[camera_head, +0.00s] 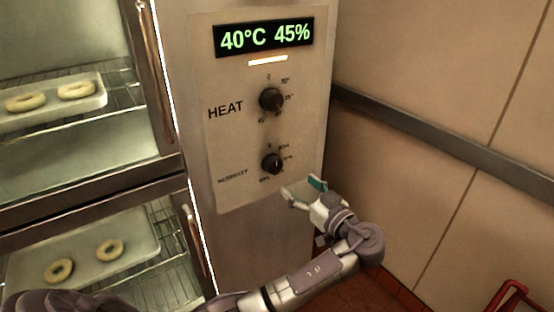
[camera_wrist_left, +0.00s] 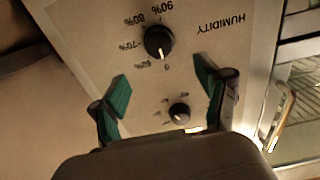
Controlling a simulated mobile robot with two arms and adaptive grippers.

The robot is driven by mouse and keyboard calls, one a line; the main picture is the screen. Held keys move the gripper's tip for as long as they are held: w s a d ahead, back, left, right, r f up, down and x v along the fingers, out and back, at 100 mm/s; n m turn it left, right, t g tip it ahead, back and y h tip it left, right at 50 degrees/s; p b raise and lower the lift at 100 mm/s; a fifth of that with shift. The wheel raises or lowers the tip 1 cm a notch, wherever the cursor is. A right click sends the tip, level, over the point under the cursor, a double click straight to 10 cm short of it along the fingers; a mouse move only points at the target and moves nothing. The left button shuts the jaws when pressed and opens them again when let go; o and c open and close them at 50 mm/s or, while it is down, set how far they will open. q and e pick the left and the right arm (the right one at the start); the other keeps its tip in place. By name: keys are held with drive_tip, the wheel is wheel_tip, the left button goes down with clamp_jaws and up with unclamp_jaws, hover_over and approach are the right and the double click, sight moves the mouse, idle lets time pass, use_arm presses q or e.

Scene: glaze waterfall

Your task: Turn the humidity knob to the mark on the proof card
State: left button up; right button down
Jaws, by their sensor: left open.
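The humidity knob (camera_head: 272,163) is a small black dial low on the control panel, below the heat knob. In the left wrist view the humidity knob (camera_wrist_left: 158,41) appears upside down, with marks including 70%, 80% and 90%. My left gripper (camera_head: 303,190) is open and empty, just below and right of the knob. In the left wrist view its green-padded fingers (camera_wrist_left: 161,70) are spread, with the knob beyond their tips and apart from them. I see no proof card. My right gripper is not in view.
The heat knob (camera_head: 270,99) sits above, under a display (camera_head: 264,37) reading 40°C 45%. Left of the panel are cabinet doors with handles and trays of dough rings (camera_head: 76,90). A wall with a dark rail (camera_head: 430,138) stands at the right. A red frame (camera_head: 512,291) is lower right.

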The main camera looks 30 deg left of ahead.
sight(276, 166)
use_arm(q)
drive_tip(key=p+x, duration=0.3)
drive_tip(key=x, duration=0.6)
drive_tip(key=shift+w+a+r, duration=0.1)
drive_tip(key=shift+w+a, duration=0.05)
drive_tip(key=shift+a, duration=0.15)
drive_tip(key=shift+w+a, duration=0.15)
drive_tip(key=shift+a, duration=0.3)
drive_tip(key=c, duration=1.1)
